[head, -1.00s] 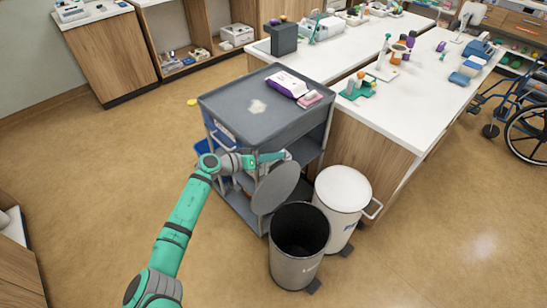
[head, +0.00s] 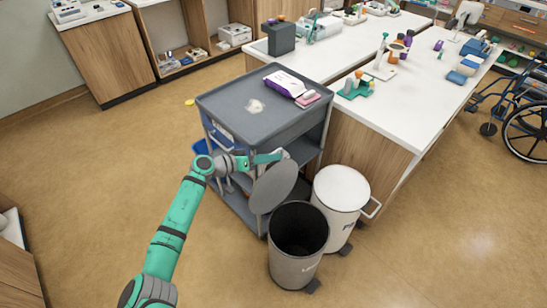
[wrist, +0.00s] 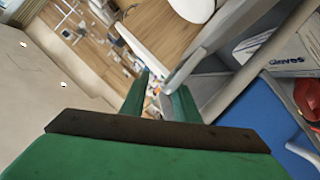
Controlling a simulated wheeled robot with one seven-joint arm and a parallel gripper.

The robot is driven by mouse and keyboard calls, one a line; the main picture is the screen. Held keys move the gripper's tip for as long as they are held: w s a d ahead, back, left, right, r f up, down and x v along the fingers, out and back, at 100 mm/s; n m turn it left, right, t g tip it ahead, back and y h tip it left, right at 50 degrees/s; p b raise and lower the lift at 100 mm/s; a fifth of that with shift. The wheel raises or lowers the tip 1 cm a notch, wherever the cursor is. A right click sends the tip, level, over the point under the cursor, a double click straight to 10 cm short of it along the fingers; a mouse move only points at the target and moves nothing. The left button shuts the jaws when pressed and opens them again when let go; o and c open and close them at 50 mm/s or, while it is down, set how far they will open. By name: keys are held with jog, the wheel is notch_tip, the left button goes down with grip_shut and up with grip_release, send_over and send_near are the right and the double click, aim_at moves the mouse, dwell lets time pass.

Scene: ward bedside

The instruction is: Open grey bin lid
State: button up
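The grey bin (head: 296,262) stands on the floor in front of the cart, its dark inside showing. Its round grey lid (head: 273,188) is swung up and stands steeply tilted at the bin's back, close to the cart. My gripper (head: 284,155) is at the lid's upper edge, beside the cart's side. Whether it touches the lid is unclear. In the wrist view my gripper's two green fingers (wrist: 163,82) are apart, with nothing clearly held between them.
A white bin (head: 341,192) stands right of the grey bin, its lid down. The grey cart (head: 225,108) stands close behind, with a purple-and-white pack (head: 285,83) on top. A blue container (wrist: 250,115) and gloves box (wrist: 287,55) are near my gripper. Floor at left is clear.

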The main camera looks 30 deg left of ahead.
jog(key=v, duration=0.9)
jog(key=shift+s, duration=0.2)
jog(key=shift+w+a, duration=0.1)
jog(key=shift+w, duration=0.1)
